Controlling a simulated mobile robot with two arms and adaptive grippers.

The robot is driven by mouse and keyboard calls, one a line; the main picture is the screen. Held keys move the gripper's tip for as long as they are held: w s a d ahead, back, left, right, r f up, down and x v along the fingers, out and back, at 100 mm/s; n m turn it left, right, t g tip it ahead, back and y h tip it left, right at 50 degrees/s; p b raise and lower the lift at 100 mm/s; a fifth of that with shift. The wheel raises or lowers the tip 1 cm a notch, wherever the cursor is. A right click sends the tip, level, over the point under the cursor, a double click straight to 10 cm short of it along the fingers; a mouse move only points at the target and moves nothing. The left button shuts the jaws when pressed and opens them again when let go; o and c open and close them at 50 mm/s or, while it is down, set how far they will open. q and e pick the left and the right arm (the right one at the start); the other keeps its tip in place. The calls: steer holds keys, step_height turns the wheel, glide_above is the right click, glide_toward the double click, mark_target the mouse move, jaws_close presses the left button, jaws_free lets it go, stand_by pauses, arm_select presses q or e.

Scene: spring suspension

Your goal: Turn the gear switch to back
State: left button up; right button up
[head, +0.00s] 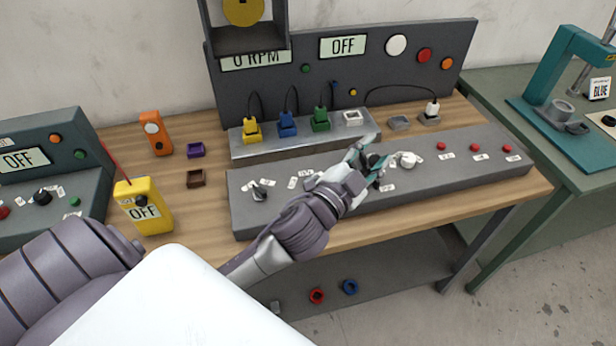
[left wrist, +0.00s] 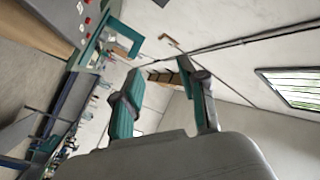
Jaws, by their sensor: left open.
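A long grey control panel (head: 310,205) lies on the wooden bench. On it are a dark lever switch (head: 260,190) with small labels at the left, a black knob (head: 376,161) near the middle and a pale knob (head: 408,160) right of it. I cannot read the labels, so I cannot tell which is the gear switch. My left gripper (head: 365,154) is open at the black knob and partly hides it; contact is unclear. In the left wrist view its two fingers (left wrist: 165,90) stand apart with nothing between them. My right gripper is not in view.
Three red buttons (head: 480,156) sit at the panel's right. Behind is a metal block with yellow, blue and green connectors (head: 287,124) and a dark upright board (head: 380,75). A yellow meter (head: 143,205) stands left. A teal press (head: 555,80) is on another table.

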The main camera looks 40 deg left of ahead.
arm_select(q)
steer(key=d+r+m+g+h, duration=0.3)
steer(key=d+r+m+h, duration=0.25)
steer(key=m+h, duration=0.35)
steer(key=d+r+m+g+h, duration=0.35)
steer(key=d+m+h, duration=0.4)
steer(key=m, duration=0.35)
steer(key=m+g+y, duration=0.9)
steer(key=g+y, duration=0.3)
steer(key=y, duration=0.6)
glide_above(308, 180)
step_height(308, 180, down, 12)
step_height(308, 180, down, 13)
steer(key=p, duration=0.3)
steer(key=shift+f+p, duration=0.2)
steer(key=shift+p, duration=0.15)
